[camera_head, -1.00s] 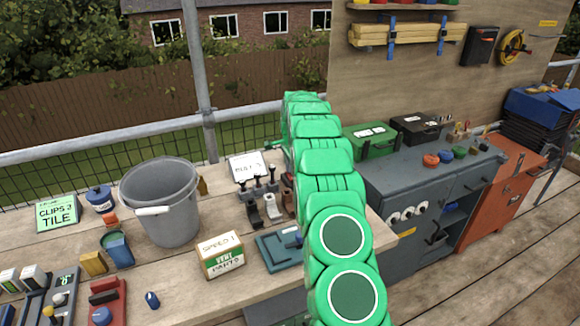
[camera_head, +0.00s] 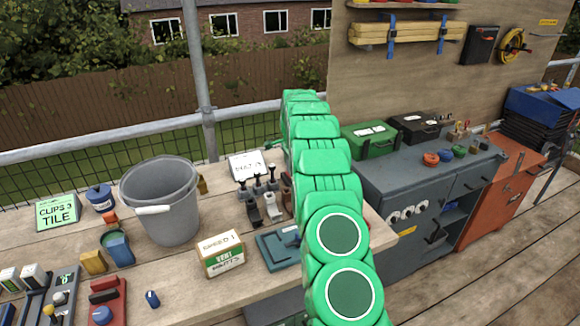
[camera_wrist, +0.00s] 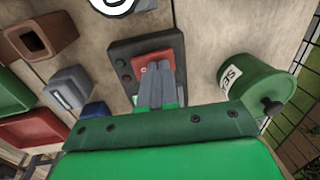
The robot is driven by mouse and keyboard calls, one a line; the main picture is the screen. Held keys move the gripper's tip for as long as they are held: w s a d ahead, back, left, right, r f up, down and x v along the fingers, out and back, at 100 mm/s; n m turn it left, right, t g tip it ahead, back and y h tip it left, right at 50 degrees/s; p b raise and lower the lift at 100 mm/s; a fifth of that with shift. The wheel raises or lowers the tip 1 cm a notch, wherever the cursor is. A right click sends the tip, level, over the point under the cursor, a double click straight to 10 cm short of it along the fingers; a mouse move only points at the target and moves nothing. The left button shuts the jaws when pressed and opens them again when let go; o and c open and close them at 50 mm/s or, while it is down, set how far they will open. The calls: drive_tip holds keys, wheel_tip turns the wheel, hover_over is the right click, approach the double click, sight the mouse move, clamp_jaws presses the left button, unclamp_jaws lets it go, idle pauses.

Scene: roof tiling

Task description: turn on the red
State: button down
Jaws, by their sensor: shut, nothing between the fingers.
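In the wrist view a dark control box (camera_wrist: 122,62) carries a red switch plate (camera_wrist: 150,66) and small round buttons at its left. My gripper (camera_wrist: 154,82) has its two grey fingers together, with their tips over the red plate. I cannot tell whether they touch it. The fingers cover part of the plate and box. In the head view my green arm rises in front of the bench and hides the red switch and the fingers.
A green canister (camera_wrist: 250,78) stands close right of the box in the wrist view. Several blocks and a grey-blue box (camera_wrist: 70,88) lie left. In the head view a grey bucket (camera_head: 172,220), a carton (camera_head: 222,256) and a row of black levers (camera_head: 258,186) occupy the bench.

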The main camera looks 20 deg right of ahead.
drive_tip(key=shift+s, duration=0.15)
wheel_tip(320, 180, up, 14)
drive_tip(key=w, duration=0.2)
drive_tip(key=shift+w, duration=0.25)
idle(1.0)
idle(0.5)
